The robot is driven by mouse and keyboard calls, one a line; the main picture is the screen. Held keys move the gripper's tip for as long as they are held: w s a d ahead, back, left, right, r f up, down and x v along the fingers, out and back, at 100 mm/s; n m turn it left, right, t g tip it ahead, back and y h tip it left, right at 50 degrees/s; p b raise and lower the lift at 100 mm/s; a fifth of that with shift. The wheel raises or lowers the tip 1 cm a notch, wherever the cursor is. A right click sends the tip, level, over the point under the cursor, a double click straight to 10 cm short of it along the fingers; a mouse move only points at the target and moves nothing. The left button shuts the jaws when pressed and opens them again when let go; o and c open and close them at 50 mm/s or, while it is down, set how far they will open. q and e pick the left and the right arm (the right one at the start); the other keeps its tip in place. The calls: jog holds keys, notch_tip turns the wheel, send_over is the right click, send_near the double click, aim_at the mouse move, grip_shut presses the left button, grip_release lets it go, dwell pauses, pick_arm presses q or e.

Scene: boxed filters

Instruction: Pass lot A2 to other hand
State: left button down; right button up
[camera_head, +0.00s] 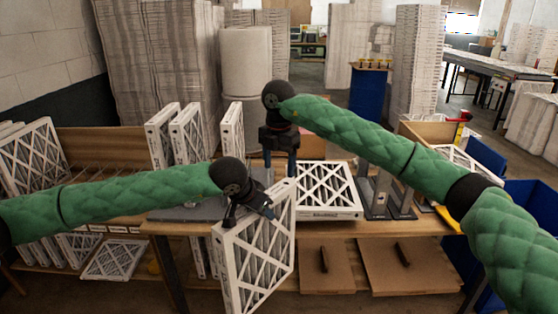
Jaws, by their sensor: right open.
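A white-framed pleated filter (253,262) with a lattice face stands tilted in the air in front of the workbench. No lot mark on it is readable, so I cannot tell whether it is lot A2. My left gripper (252,210) is shut on its upper left edge. My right gripper (280,170) points down, open and empty, just above and behind the filter's top right corner; I see no clear contact. A second filter (327,190) lies flat on the bench to the right of the held one.
The wooden workbench (390,229) has a grey metal fixture (384,195) right of the flat filter. Several filters stand upright (188,135) at the back left. A wooden crate (98,140) with filters is at the left. Blue bins (530,197) stand at the right.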

notch_tip(320, 180, down, 11)
jog(key=shift+r, duration=0.2)
dwell(0.3)
jog(key=c, duration=1.2)
pick_arm(q)
jog(key=c, duration=0.7)
grip_release()
pick_arm(e)
jog(key=shift+o, duration=0.2)
pick_arm(q)
jog(key=shift+r, duration=0.1)
